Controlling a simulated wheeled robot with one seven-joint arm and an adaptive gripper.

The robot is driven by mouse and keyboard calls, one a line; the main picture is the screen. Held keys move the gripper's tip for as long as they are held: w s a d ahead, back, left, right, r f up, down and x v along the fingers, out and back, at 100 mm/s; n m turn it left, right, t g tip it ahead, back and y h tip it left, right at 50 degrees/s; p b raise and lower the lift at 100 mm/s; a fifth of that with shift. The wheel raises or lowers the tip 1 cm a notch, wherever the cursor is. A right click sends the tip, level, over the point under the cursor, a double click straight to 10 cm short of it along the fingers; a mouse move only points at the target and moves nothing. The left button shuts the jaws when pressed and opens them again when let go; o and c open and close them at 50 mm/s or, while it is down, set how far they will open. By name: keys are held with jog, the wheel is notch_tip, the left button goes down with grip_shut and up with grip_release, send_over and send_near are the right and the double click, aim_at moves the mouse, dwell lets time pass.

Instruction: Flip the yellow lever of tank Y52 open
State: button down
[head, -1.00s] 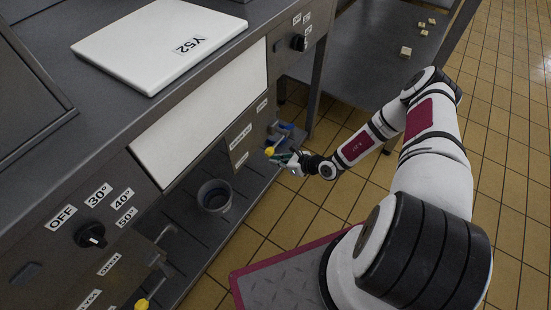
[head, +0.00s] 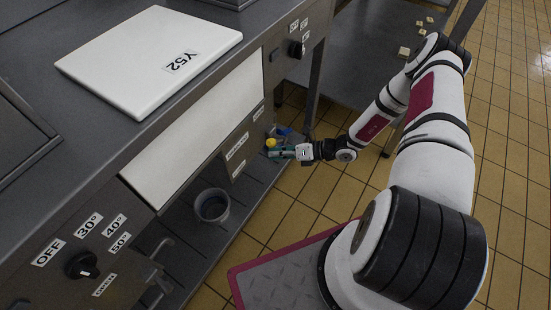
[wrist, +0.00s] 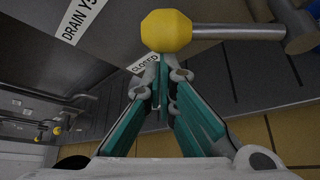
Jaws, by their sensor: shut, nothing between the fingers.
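The yellow lever is a round yellow knob (wrist: 166,31) on a grey metal rod running right in the wrist view. In the head view the knob (head: 271,143) is small, low on the front of the tank marked Y52. My gripper (wrist: 163,78) is shut with nothing between its teal fingers. Its tips lie just below the knob in the wrist view; I cannot tell whether they touch it. In the head view my gripper (head: 271,153) is beside the lever. A "CLOSED" label (wrist: 143,62) and a "DRAIN Y5…" label (wrist: 84,18) show behind; the latter is cut off.
A grey bucket (head: 212,205) stands on the lower shelf, left of my gripper. A white lid (head: 150,60) marked Y52 lies on the counter. A control knob (head: 82,265) is at lower left. Tiled floor (head: 510,150) is open to the right.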

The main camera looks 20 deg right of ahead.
jog(key=shift+m+g+y, duration=0.3)
jog(key=shift+m, duration=0.2)
jog(key=shift+w+d+r+p, duration=0.2)
jog(key=shift+w+d+r, duration=0.2)
jog(key=shift+d+r, duration=0.25)
jog(key=shift+w+d+r+p, duration=0.15)
jog(key=shift+w+d+r, duration=0.25)
jog(key=shift+r, duration=0.35)
jog(key=shift+w+d+r+p, duration=0.2)
jog(key=shift+w+d+r, duration=0.2)
jog(key=shift+d+r, duration=0.25)
jog(key=shift+w+r, duration=0.15)
